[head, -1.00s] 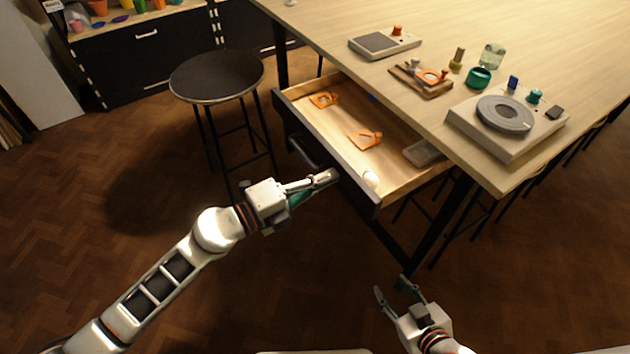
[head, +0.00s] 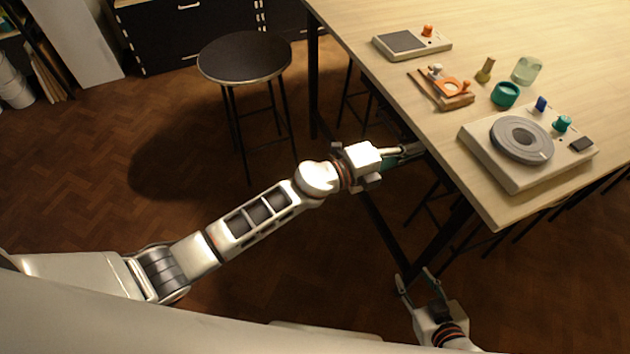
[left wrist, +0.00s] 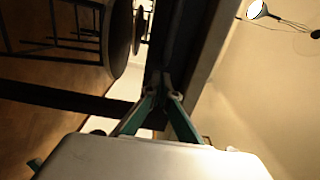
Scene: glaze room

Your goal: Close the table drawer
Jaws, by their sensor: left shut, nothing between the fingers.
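The wooden table (head: 560,50) fills the upper right of the head view. The drawer's tray and contents no longer show; the drawer looks pushed in under the tabletop. Its dark front (left wrist: 180,35) shows in the left wrist view, beside the pale table edge. My left gripper (head: 418,149) is shut and empty, its tips at the table's near edge, against or very close to the drawer front. The fingertips also show in the left wrist view (left wrist: 163,92). My right gripper (head: 415,276) is open and empty, low, in front of the table.
A round black stool (head: 245,58) stands left of the table. Floor between stool and table is clear.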

